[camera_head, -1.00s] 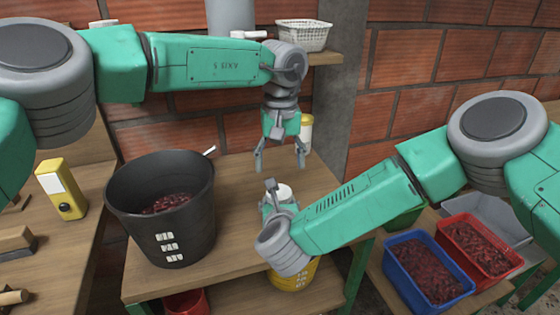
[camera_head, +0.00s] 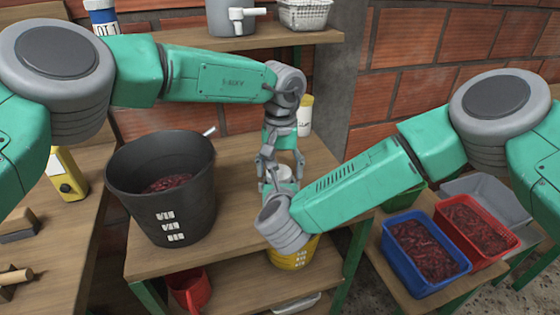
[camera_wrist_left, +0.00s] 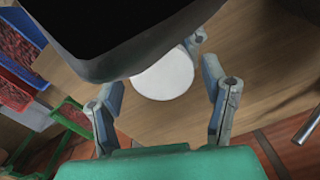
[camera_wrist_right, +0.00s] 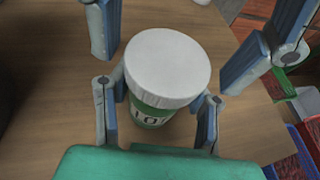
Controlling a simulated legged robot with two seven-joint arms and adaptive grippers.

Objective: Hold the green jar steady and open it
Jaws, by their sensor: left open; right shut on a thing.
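The green jar (camera_wrist_right: 150,117) stands upright on the wooden table, with a wide white lid (camera_wrist_right: 168,66) and a label that is partly hidden. My right gripper (camera_wrist_right: 165,96) is shut on the jar body below the lid, one finger on each side. My left gripper (camera_head: 281,169) points down from above and is open, its fingers apart on either side of the lid. In the left wrist view the lid (camera_wrist_left: 163,77) shows as a white disc between these fingers. In the head view the right gripper and wrist hide most of the jar.
A yellow bucket (camera_head: 292,255) and red jug (camera_head: 190,290) are below. Blue (camera_head: 425,270) and red (camera_head: 510,240) crates are at the right.

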